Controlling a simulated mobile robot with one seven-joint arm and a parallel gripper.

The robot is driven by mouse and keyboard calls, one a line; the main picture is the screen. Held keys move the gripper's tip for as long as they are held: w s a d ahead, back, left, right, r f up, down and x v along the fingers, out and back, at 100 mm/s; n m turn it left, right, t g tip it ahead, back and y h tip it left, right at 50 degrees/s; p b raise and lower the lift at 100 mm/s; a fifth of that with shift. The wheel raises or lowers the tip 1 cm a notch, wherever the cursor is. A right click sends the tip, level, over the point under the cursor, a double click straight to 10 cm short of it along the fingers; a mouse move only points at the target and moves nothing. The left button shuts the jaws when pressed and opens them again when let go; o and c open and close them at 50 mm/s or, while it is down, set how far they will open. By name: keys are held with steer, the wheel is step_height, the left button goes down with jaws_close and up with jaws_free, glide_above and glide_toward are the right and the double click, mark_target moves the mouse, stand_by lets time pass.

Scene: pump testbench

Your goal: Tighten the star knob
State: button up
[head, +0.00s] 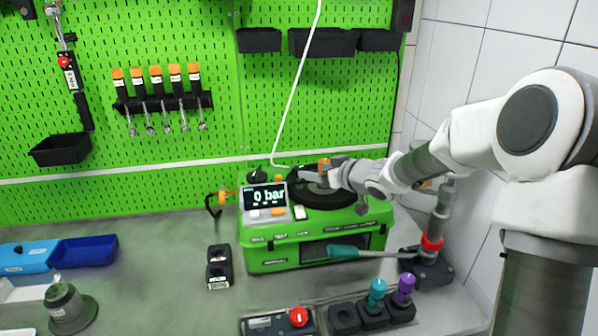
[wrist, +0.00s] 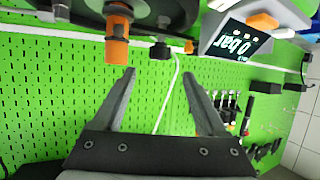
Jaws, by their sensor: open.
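The green pump testbench (head: 315,250) stands on the bench against the pegboard. A small dark knob (wrist: 161,50), likely the star knob, shows in the wrist view just beyond the fingertips; its lobes are too small to make out. A dark knob also shows behind the display in the head view (head: 257,174), but I cannot tell if it is the same one. My gripper (wrist: 158,74) is open, with nothing between its fingers. In the head view my gripper (head: 300,174) is above the testbench top, right of the display (head: 265,197), which reads 0 bar.
An orange connector (wrist: 117,38) hangs close to the left finger in the wrist view. A thin white hose (head: 297,80) runs down the pegboard to the testbench.

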mark_target(301, 169)
steer(key=x, duration=0.9)
steer(key=shift+w+a, duration=0.1)
steer(key=shift+w, duration=0.05)
jaws_close()
